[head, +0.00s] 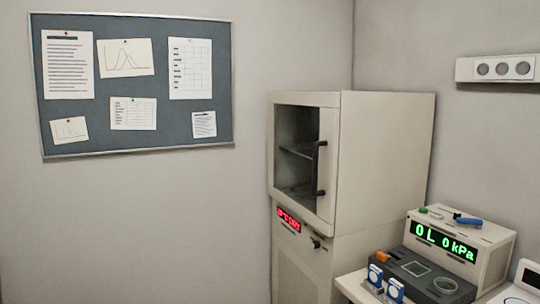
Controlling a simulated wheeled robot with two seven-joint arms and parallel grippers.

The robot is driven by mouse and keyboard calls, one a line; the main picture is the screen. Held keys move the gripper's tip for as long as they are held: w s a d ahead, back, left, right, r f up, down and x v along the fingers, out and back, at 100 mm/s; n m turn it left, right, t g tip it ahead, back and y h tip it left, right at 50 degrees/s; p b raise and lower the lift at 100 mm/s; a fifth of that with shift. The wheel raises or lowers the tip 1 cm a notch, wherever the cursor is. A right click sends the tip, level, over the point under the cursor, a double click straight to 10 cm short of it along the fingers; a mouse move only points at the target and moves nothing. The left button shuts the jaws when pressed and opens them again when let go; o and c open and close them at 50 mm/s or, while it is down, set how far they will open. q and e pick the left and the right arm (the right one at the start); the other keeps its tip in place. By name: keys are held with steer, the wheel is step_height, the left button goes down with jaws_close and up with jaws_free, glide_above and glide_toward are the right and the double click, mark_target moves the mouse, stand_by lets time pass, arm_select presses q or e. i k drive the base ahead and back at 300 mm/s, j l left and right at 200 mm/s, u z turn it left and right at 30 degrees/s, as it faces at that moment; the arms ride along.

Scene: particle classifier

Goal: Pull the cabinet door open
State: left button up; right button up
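The cabinet (385,150) is a tall beige box in the corner, right of centre in the head view. Its door (328,207) is on the left-facing front, with a light frame around a dark glass window (296,155). The door looks shut. A black vertical bar handle (320,168) sits on the door's right side. Shelves show dimly behind the glass. Neither of my grippers shows in the head view.
Below the door are a red lit display (289,220) and a dark knob (316,243). At the right, a bench (352,284) holds an instrument with a green display (443,241) and small blue-white items (375,277). A pinboard (135,85) hangs on the wall.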

mark_target(325, 156)
steer(key=i+z, duration=0.1)
steer(key=z, duration=0.35)
steer(key=j+z, duration=0.15)
steer(key=z, duration=0.3)
steer(key=i+j+z, duration=0.1)
steer(key=z, duration=0.35)
steer(key=i+j+z, duration=0.1)
steer(key=j+z, duration=0.25)
steer(key=j, duration=0.45)
steer(key=j+z, duration=0.4)
steer(key=j, duration=1)
